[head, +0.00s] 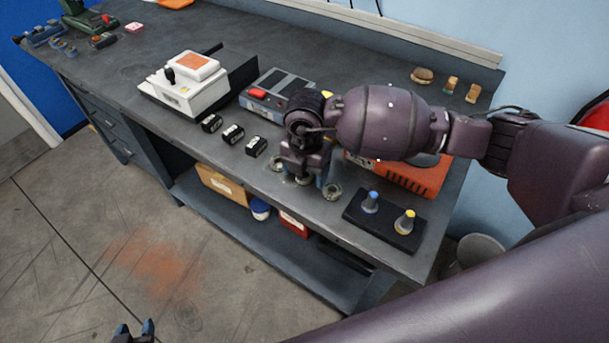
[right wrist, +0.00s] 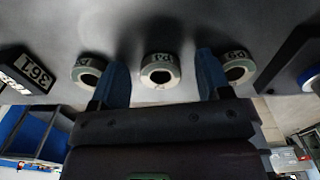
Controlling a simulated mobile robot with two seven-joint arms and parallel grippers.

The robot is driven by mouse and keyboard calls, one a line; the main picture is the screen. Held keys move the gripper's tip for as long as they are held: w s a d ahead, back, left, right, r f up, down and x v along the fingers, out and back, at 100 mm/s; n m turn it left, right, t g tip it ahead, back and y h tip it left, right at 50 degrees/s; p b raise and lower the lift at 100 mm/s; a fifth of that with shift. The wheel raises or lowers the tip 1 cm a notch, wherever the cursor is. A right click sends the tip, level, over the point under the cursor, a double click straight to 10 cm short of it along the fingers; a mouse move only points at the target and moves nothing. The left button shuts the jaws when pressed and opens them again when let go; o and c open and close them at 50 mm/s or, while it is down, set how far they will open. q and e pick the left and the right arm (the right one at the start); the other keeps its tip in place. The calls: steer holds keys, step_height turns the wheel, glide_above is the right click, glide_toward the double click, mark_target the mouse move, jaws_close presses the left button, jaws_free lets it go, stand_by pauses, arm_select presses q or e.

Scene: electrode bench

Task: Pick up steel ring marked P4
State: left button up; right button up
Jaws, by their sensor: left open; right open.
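Three steel rings stand in a row near the bench's front edge. The middle ring (right wrist: 160,70) lies between the blue fingers of my right gripper (right wrist: 162,66) in the right wrist view. Its label is upside down and seems to read P4. One ring (right wrist: 88,70) is outside the left finger and another (right wrist: 238,66) is outside the right finger; their marks are hard to read. In the head view my right gripper (head: 304,178) is low over the row and mostly hides the middle ring. It is open and empty. My left gripper (head: 134,330) is open at the bottom edge, away from the bench.
Several black labelled blocks (head: 232,134) stand left of the rings. A black plate with two knobbed pieces (head: 385,224) is to the right. An orange case (head: 410,178) and a grey box with a red switch (head: 275,92) stand behind.

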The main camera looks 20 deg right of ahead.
steer(key=c, duration=1.1)
